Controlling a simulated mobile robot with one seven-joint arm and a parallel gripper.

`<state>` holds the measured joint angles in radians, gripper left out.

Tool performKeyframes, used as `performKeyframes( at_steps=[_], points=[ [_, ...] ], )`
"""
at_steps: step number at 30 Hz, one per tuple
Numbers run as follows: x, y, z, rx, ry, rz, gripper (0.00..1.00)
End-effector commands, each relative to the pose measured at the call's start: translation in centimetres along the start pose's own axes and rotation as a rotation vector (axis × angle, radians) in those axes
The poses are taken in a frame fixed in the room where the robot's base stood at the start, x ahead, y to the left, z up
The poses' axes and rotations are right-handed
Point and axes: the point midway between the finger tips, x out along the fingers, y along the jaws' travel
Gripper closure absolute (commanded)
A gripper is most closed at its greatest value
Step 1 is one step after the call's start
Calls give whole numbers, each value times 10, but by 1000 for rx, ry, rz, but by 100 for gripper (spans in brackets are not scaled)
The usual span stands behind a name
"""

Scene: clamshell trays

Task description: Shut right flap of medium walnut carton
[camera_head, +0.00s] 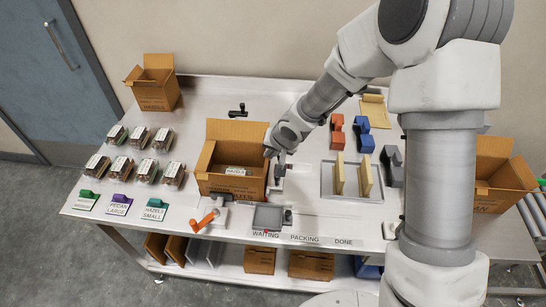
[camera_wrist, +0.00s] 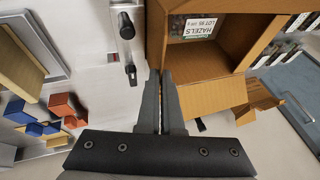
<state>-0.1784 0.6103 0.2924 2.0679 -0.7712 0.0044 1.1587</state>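An open brown carton (camera_head: 232,184) stands at the middle of the bench, and it also shows in the wrist view (camera_wrist: 255,50). Its back flap (camera_head: 237,130) stands up; in the wrist view this flap (camera_wrist: 212,97) reaches toward my fingers. The right wall and flap show nearly edge-on, and I cannot tell the flap's exact angle. A labelled pack (camera_head: 236,171) lies inside; its label in the wrist view (camera_wrist: 200,27) seems to read HAZEL. I cannot read the carton's print. My gripper (camera_head: 279,170) is at the carton's right side, fingers together and empty. Contact is unclear.
Another open carton (camera_head: 157,88) stands at back left and one (camera_head: 500,178) at far right. Several nut packs (camera_head: 147,170) sit left. A grey tray (camera_head: 327,192) with tan dividers, blue blocks (camera_head: 364,138) and orange blocks (camera_head: 337,135) lie right. A black-handled fixture (camera_head: 238,111) stands behind.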

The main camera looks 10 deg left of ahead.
Motion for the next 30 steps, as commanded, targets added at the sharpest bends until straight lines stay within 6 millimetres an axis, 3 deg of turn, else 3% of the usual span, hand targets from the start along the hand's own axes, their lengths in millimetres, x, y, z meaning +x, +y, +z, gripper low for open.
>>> performKeyframes(
  at_steps=[30],
  points=[
    [20, -37, 8, -358, 4, 853, 100]
  ],
)
